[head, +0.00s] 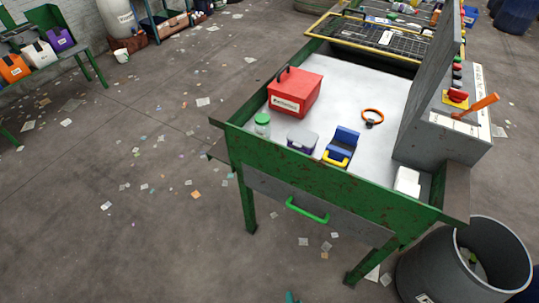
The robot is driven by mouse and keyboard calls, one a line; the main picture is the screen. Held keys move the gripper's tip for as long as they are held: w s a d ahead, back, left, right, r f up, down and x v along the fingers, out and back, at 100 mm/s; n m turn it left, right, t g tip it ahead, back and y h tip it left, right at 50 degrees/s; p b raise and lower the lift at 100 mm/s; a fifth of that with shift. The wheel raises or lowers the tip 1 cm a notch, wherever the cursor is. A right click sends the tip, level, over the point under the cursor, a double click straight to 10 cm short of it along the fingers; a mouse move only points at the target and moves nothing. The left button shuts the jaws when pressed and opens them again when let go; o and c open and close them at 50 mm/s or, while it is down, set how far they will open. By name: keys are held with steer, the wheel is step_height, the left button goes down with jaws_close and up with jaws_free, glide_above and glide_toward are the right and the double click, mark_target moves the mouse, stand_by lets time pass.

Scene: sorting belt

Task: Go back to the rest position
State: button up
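My gripper does not show clearly in the head view. A small teal shape (291,297) is cut off by the bottom edge, and I cannot tell what it is. The green-framed sorting table (310,190) stands ahead with a pale top. On it are a red box with a dark handle (295,93), a green-lidded jar (262,125), a grey and purple box (302,139), a blue item with a yellow handle (343,144) and an orange ring with a dark part (373,116).
A grey bin (420,270) stands at the bottom right, close to the table. A control box with an orange lever (478,107) is on the table's right side. A green bench (75,52) holds boxes at the upper left. The floor at left is open, with scattered litter.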

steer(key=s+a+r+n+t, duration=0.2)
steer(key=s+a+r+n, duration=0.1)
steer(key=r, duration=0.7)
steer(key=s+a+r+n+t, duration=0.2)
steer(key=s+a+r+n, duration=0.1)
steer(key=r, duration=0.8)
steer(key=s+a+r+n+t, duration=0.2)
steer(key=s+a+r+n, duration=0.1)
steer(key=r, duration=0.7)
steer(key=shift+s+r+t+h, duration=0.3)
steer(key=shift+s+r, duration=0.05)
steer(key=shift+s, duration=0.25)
